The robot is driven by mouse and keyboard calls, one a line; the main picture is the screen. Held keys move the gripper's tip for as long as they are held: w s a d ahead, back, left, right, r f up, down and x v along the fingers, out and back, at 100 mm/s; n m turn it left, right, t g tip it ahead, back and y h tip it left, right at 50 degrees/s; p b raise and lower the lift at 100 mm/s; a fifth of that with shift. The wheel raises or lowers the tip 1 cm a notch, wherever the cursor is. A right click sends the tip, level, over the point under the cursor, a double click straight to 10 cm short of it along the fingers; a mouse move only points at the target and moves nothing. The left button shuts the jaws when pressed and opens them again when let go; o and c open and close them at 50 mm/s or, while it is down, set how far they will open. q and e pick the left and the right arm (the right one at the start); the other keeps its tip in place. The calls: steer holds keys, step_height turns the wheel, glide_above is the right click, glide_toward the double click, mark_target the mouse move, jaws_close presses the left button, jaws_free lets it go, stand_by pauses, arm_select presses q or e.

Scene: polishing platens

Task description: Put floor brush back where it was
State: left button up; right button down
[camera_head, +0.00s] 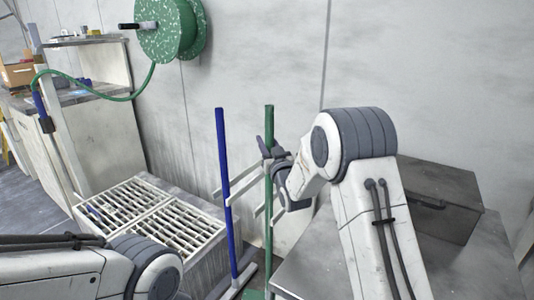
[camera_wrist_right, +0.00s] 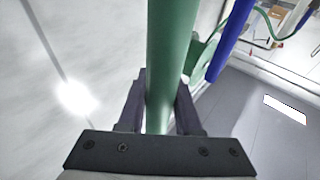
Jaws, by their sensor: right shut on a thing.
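The floor brush appears to be the tool with the upright green handle (camera_head: 269,225) near the wall. A green part shows at its foot, cut off by the bottom edge of the head view. My right gripper (camera_head: 272,160) is shut around the upper part of this handle. In the right wrist view, the green handle (camera_wrist_right: 172,45) runs between the two dark fingers (camera_wrist_right: 160,108). Pale rack arms (camera_head: 262,207) stand beside the handle; I cannot tell whether it rests in them. My left arm shows at lower left, its gripper out of view.
A blue-handled tool (camera_head: 223,165) stands just left of the green one, by other rack arms. A slatted white-topped unit (camera_head: 150,220) is farther left. A grey metal box (camera_head: 430,200) sits on a grey table (camera_head: 475,265) at right. A green hose reel (camera_head: 165,30) hangs above.

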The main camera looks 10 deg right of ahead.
steer(key=shift+f+b, duration=0.45)
steer(key=shift+f, duration=1.15)
steer(key=c, duration=1)
jaws_free()
steer(key=shift+f, duration=0.3)
steer(key=o, duration=0.4)
steer(key=shift+r, duration=0.15)
steer(key=v, duration=0.7)
steer(key=shift+s, duration=0.3)
